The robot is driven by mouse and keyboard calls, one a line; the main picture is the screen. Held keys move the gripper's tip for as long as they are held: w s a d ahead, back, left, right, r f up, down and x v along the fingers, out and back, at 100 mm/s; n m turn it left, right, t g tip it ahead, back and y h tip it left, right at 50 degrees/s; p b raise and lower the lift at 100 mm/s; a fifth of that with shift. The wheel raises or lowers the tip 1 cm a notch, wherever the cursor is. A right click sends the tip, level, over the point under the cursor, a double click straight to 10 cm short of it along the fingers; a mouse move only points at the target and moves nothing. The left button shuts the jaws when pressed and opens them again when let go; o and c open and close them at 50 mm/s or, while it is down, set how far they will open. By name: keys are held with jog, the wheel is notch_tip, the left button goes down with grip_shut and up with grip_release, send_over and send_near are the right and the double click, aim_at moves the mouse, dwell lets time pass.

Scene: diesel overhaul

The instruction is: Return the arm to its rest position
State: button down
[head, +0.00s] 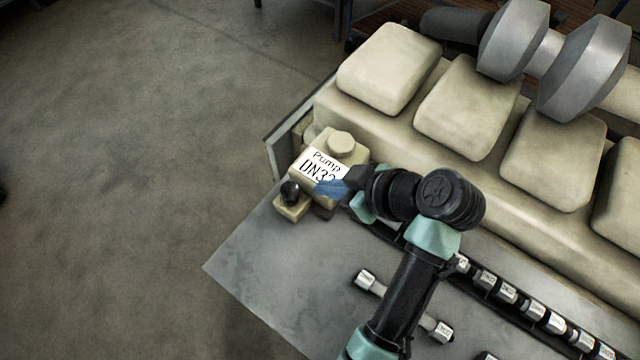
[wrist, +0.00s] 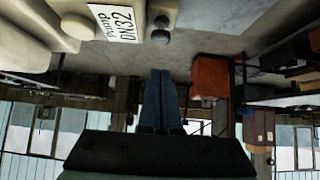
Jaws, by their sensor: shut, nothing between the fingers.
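My gripper (head: 330,187) has blue fingers and is beside the cream pump block (head: 342,144) on the engine's left end in the head view. Its fingers overlap the lower right of the white label (head: 318,166), which reads Pump and DN3 with the rest covered. I cannot tell from the head view whether they touch it. In the wrist view the two blue fingers (wrist: 160,75) are pressed together, empty, pointing away from the camera. The pump's label (wrist: 117,22) shows upside down there, apart from the fingertips, and reads DN32.
The cream engine block (head: 440,125) with several raised covers fills the right. A socket wrench-like bar (head: 400,305) lies on the grey bench (head: 265,265) by my arm, near a rail of several sockets (head: 530,308). A black knob (head: 290,191) stands left of my gripper. Open floor lies left.

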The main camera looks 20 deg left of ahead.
jog(key=shift+w+a, duration=0.1)
jog(key=shift+a, duration=0.05)
dwell(0.6)
jog(key=w+d+r+m+t+h, duration=0.1)
jog(key=w+r+m+t, duration=0.1)
jog(key=w+r+t, duration=0.4)
jog(key=w+d+r+m+t+h, duration=0.15)
jog(key=w+r, duration=0.25)
jog(key=r, duration=0.4)
jog(key=d+r+m+t+h, duration=0.3)
jog(key=r+m+t, duration=0.3)
jog(key=r, duration=1.3)
jog(key=s+d+r+m+t+h, duration=0.1)
jog(key=s+r+t, duration=0.4)
jog(key=r, duration=0.6)
jog(key=s+d+r+m+t+h, duration=0.1)
jog(key=s+r+m+t+h, duration=0.1)
jog(key=s+r+t, duration=0.3)
jog(key=s+r+m, duration=0.1)
jog(key=s+r, duration=0.2)
jog(key=r, duration=0.2)
jog(key=shift+s+r, duration=0.35)
jog(key=shift+d+m+t, duration=0.2)
jog(key=shift+m+t, duration=0.05)
